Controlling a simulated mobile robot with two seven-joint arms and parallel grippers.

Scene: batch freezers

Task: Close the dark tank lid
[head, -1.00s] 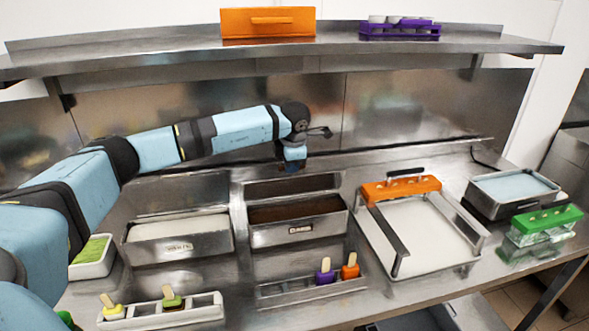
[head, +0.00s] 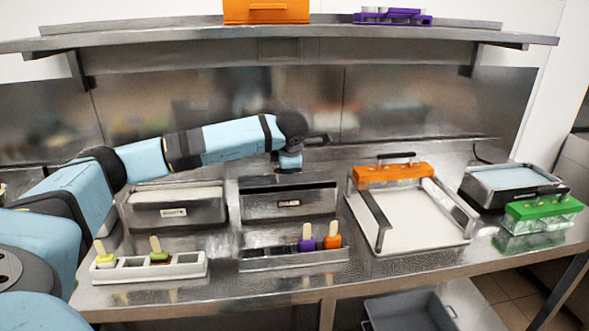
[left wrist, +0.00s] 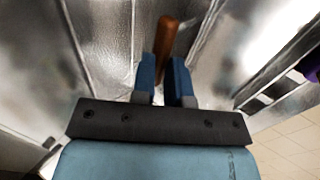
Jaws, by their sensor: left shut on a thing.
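The dark tank (head: 288,205) is a metal box in the middle of the counter. Its dark contents show only as a thin band below the rim. The metal lid (head: 256,182) stands raised at the tank's back edge; its exact angle is hard to tell. My left gripper (head: 289,167) is over the back of this tank, pointing down. In the left wrist view its blue fingers (left wrist: 168,84) are shut on a brown rod-like handle (left wrist: 168,38), seemingly the lid's. Where the fingers meet the lid is hidden in the head view. My right gripper is not in view.
A tank with white contents (head: 175,212) stands to the left. Stick-mold trays (head: 180,270) line the front. A shelf (head: 300,37) runs above the arm.

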